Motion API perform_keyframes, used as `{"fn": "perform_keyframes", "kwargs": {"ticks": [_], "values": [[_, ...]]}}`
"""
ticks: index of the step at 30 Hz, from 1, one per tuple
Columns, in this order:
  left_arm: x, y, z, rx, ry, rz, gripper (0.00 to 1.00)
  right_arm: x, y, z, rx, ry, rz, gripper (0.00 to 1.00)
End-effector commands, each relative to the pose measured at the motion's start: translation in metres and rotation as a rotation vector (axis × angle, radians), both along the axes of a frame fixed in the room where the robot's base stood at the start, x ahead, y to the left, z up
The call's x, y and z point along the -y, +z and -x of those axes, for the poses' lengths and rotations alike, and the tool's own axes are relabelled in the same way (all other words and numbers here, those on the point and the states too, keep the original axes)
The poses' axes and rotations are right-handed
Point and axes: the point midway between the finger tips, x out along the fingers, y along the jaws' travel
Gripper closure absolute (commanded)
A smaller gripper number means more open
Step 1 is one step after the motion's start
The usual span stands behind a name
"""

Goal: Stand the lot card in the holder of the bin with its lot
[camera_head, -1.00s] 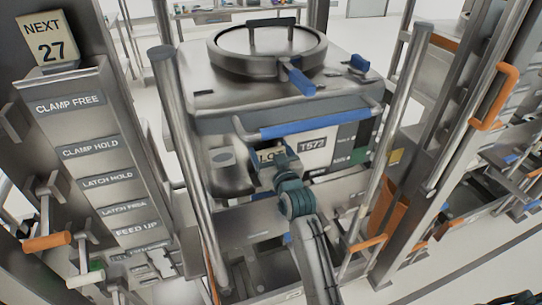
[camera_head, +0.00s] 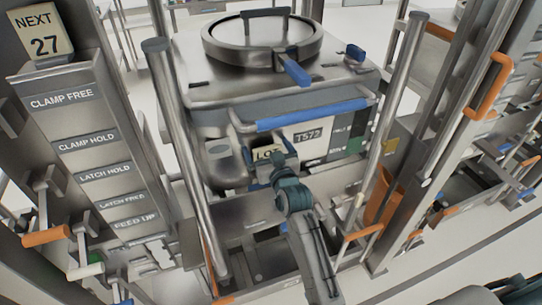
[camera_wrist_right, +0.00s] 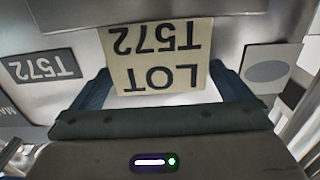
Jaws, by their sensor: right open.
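The bin (camera_head: 215,95) is a steel vessel with a round lid and a blue front bar. Its front label (camera_head: 308,135) reads T572. The cream lot card (camera_head: 268,154) is at the bin's front, left of that label. In the right wrist view the card (camera_wrist_right: 160,50) reads LOT T572 upside down. My right gripper (camera_head: 272,174) is open at the card. In the wrist view its fingers (camera_wrist_right: 163,88) are apart, one on each side of the card's near edge. Whether the card's far edge sits in a holder is hard to see. My left gripper is not in view.
Steel posts (camera_head: 185,150) flank the bin. A panel (camera_head: 85,130) with clamp, latch and feed labels stands at the left, under a NEXT 27 sign (camera_head: 44,33). An orange-handled frame (camera_head: 491,90) stands at the right.

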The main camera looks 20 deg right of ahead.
Motion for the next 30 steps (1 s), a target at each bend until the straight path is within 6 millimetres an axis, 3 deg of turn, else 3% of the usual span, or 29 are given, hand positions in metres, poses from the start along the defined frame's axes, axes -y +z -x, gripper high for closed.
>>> {"fn": "perform_keyframes", "kwargs": {"ticks": [18, 30], "values": [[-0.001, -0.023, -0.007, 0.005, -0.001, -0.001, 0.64, 0.003, -0.002, 0.109, 0.0, 0.0, -0.002, 0.01], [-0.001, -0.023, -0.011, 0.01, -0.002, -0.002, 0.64, 0.004, 0.0, 0.12, 0.001, 0.001, 0.0, 0.01]]}}
